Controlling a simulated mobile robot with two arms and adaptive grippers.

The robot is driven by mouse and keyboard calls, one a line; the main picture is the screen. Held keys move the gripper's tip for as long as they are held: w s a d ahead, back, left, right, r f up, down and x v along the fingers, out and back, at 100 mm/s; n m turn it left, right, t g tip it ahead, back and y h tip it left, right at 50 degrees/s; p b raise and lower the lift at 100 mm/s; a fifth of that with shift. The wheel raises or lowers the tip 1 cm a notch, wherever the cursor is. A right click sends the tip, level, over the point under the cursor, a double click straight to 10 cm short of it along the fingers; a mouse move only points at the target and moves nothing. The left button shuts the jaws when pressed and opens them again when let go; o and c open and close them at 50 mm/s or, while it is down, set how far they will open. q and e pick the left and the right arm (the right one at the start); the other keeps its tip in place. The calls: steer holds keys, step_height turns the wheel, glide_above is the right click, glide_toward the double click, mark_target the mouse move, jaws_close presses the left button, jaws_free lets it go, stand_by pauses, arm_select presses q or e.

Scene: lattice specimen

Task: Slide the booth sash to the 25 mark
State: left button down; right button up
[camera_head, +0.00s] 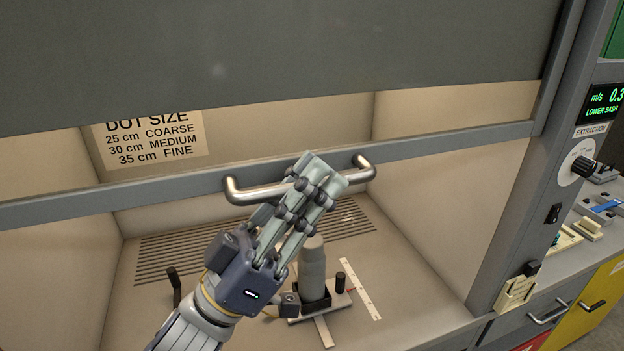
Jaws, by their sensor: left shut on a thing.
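The booth sash is a clear pane with a grey bottom rail (440,143) that runs across the booth opening. A metal bar handle (255,194) is fixed to the rail. My left gripper (322,172) is shut on the handle near its middle, and its fingers hide part of the bar. The sash stands partway up, with open space below the rail. A sign (150,140) behind the pane lists 25 cm coarse, 30 cm medium and 35 cm fine. I cannot see a sash height scale or the 25 mark on the frame. My right gripper is not in view.
Inside the booth, a grey bottle-like piece (313,262) stands in a holder beside a small white ruler (360,289). A display (604,99) on the right post reads "LOWER SASH". A black knob (583,167) sits below it. A dark panel (250,50) covers the top.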

arm_select(q)
step_height(320, 180, down, 24)
steer(key=b, duration=1.5)
steer(key=shift+r, duration=0.2)
steer(key=c, duration=1.9)
jaws_free()
steer(key=v, duration=1.2)
steer(key=shift+a, duration=0.1)
